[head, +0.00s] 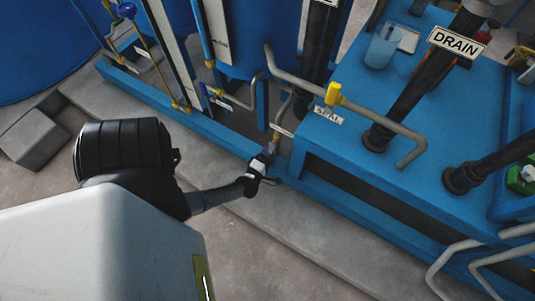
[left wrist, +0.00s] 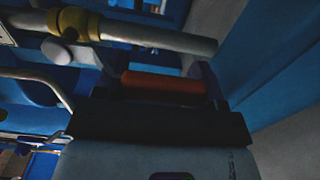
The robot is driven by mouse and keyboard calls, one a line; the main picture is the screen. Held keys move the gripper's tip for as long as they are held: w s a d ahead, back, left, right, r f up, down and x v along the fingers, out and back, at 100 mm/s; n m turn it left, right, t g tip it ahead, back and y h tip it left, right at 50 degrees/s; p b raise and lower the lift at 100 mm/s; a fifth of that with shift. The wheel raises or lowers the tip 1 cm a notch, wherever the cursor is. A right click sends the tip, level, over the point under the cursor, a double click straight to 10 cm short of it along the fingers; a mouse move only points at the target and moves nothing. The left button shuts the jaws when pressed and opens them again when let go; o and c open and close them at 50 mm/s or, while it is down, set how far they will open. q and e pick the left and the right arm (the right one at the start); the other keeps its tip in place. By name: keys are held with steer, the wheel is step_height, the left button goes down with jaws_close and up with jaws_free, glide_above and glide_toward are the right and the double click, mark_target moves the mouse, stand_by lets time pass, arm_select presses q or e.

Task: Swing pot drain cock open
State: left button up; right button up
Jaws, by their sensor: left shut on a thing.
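My left gripper (head: 258,172) reaches in from the left in the head view, low beside the blue frame, just below a small brass fitting (head: 276,141) on a thin pipe. In the left wrist view its dark jaws (left wrist: 160,118) are shut on a red-orange handle (left wrist: 163,86), which I take to be the drain cock's lever. A grey pipe with a yellow collar (left wrist: 74,22) runs beyond the handle. In the head view the gripper hides the handle, so its angle is hard to tell. My right gripper is out of view.
A bent grey pipe with a yellow cock (head: 333,93) crosses the blue bench (head: 345,150) by the SEAL label (head: 329,116). A black pipe carries a DRAIN sign (head: 457,40). Blue tanks stand behind. The grey floor slab (head: 300,245) in front is clear.

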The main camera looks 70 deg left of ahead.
arm_select(q)
steer(key=o, duration=1)
steer(key=shift+d, duration=0.1)
steer(key=shift+s+d, duration=0.15)
steer(key=shift+s, duration=0.05)
steer(key=p+v, duration=0.4)
steer(key=v, duration=0.9)
steer(key=shift+d, duration=0.15)
